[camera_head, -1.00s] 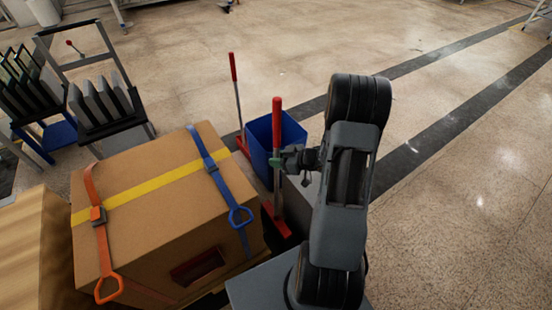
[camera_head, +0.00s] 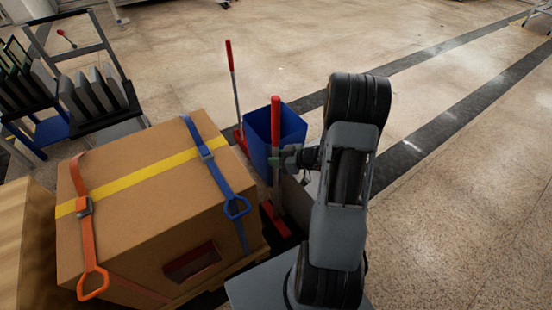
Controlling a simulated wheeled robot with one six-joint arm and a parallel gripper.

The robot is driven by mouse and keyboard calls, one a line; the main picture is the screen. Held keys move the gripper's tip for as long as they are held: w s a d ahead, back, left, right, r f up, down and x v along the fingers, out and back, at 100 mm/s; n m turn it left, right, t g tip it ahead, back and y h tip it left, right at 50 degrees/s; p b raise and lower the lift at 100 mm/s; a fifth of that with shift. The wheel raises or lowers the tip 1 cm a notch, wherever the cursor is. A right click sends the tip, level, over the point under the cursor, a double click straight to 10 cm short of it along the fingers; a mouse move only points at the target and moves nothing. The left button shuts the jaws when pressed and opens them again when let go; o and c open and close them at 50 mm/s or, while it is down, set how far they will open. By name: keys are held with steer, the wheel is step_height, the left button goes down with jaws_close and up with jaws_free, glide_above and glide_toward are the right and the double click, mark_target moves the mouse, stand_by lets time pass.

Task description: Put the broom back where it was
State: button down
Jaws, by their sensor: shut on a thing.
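A broom (camera_head: 276,135) with a red grip, a grey shaft and a red head (camera_head: 274,220) stands upright in front of the blue bin. My gripper (camera_head: 279,160) is shut on the broom's shaft, just below the red grip. The head is low, close to the floor beside the box; I cannot tell whether it touches. A second, similar red and grey broom (camera_head: 235,85) stands behind, to the left of the bin, leaning slightly, its red head (camera_head: 240,141) on the floor.
A blue bin (camera_head: 260,140) is right behind the held broom. A large strapped cardboard box (camera_head: 150,215) is at left. A cart with dark panels (camera_head: 95,95) stands at upper left. The floor (camera_head: 470,200) to the right is clear, with dark stripes.

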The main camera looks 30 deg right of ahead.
steer(key=shift+f+b, duration=0.35)
steer(key=shift+f, duration=0.2)
stand_by(0.4)
steer(key=c, duration=0.8)
jaws_free()
steer(key=shift+c, duration=0.2)
steer(key=p+v, duration=0.4)
steer(key=v, duration=0.9)
steer(key=shift+s+d, duration=0.25)
steer(key=shift+s, duration=0.1)
